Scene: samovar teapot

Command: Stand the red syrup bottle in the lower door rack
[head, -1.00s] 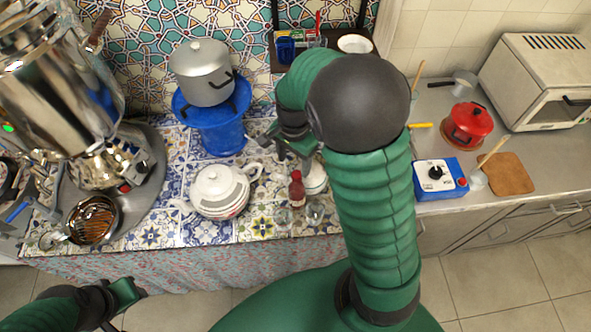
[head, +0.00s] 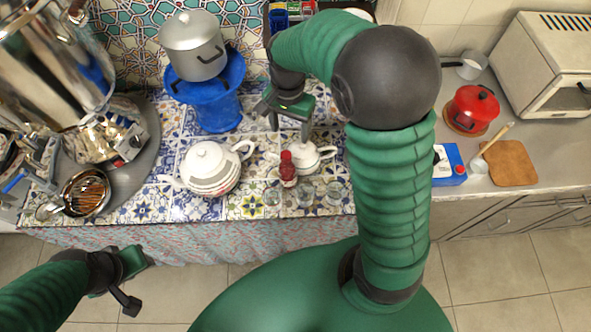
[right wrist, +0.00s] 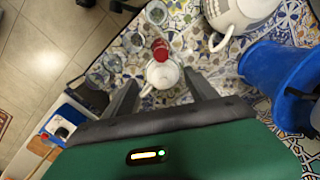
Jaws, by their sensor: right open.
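The red syrup bottle (head: 287,169) stands upright on the patterned tile counter, beside a small white teapot (head: 309,158). In the right wrist view the bottle (right wrist: 160,49) shows ahead of the fingers, next to the teapot (right wrist: 163,74). My right gripper (head: 289,124) is open and empty, behind and above the bottle, apart from it. Its two dark fingers (right wrist: 160,88) show spread in the right wrist view. My left gripper (head: 134,284) hangs in front of the counter at lower left, away from the bottle; its jaw state is unclear. No door rack is visible.
Several glasses (head: 304,194) stand close around the bottle. A large white teapot (head: 207,169) is to its left. A blue stand (head: 212,100) carries a grey pot (head: 192,45). A samovar (head: 45,60) fills the far left. The patterned tiles before the blue stand are partly clear.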

